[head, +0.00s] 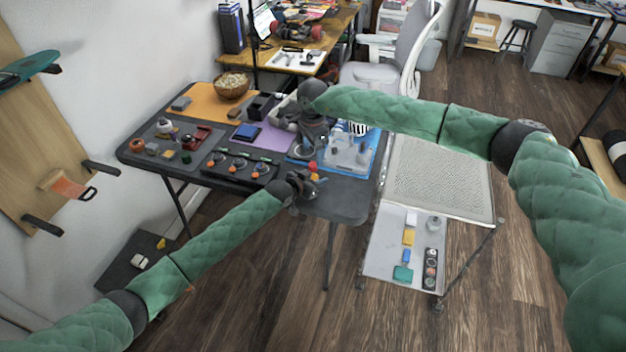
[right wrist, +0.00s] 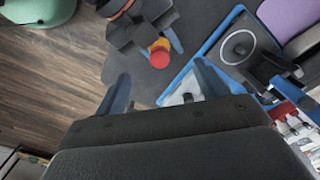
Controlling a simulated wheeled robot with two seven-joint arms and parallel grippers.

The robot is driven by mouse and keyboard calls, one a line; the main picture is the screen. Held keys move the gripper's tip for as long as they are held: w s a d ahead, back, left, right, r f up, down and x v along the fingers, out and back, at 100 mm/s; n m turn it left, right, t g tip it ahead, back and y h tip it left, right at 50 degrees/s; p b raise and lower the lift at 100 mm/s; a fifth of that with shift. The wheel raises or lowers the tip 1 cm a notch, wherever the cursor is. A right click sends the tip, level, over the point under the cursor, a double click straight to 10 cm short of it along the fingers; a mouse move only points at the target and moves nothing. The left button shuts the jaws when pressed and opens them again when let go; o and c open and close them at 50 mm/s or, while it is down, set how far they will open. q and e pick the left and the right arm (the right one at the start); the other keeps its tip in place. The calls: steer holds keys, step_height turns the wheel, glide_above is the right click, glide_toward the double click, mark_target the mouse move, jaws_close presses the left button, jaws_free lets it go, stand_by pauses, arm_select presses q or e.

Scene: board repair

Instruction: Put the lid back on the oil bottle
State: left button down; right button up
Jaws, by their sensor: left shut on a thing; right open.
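My left gripper (head: 312,180) is shut on a small red-and-yellow item (head: 312,167) at the front edge of the dark table. In the right wrist view my left gripper (right wrist: 160,38) holds this item (right wrist: 160,52), with its round red top facing the camera. I cannot tell whether it is the oil bottle, its lid, or both. My right gripper (right wrist: 165,85) is open, and nothing shows between its fingers. In the right wrist view the red-and-yellow item appears beyond the fingers, apart from them. I cannot clearly identify a separate lid.
A blue-edged tray (head: 370,155) with clear containers stands right of the left gripper. A row of round-topped items (head: 238,164) and a parts tray (head: 184,160) lie to the left. A wheeled cart (head: 440,180) stands at the right. Bare tabletop (head: 345,205) shows at the front corner.

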step_height(320, 180, up, 12)
stand_by(0.5)
steer(key=shift+f, duration=0.1)
arm_select(q)
steer(key=c, duration=0.8)
jaws_free()
steer(key=shift+c, duration=0.2)
steer(key=b+v, duration=0.2)
steer(key=v, duration=0.4)
steer(key=shift+s+a+f, duration=0.1)
steer(key=shift+a+f, duration=0.05)
steer(key=shift+v, duration=0.75)
arm_select(e)
steer(key=shift+f, duration=1.1)
